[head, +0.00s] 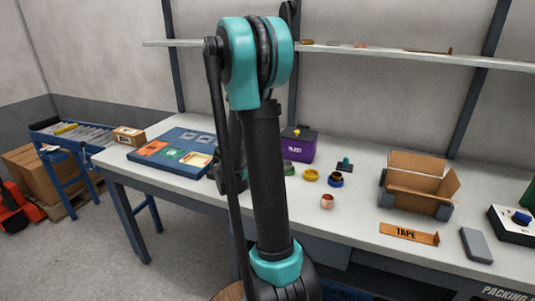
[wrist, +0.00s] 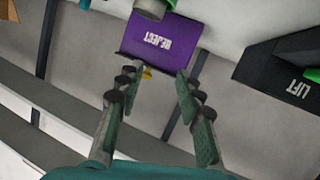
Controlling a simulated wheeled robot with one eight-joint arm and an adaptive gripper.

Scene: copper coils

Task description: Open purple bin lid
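The purple bin (head: 301,149) stands on the table behind my arm in the head view, its left part hidden. Its dark lid (head: 305,134) lies closed on top, with a small yellow knob (head: 298,131). In the wrist view the purple bin (wrist: 185,37) shows its REJECT face upside down. The yellow knob (wrist: 147,73) appears beyond the bin's dark edge, near the left finger. My gripper (wrist: 156,79) is open, its two fingers apart on either side of the knob's line of sight. Contact cannot be told. My arm hides the gripper's fingers in the head view.
Green, yellow and blue rings (head: 311,175) and a copper coil (head: 327,201) lie in front of the bin. An open cardboard box (head: 420,185) stands right. A blue board (head: 172,153) lies left. A black LIFT box (wrist: 282,70) is at right in the wrist view. A shelf (head: 390,54) runs above.

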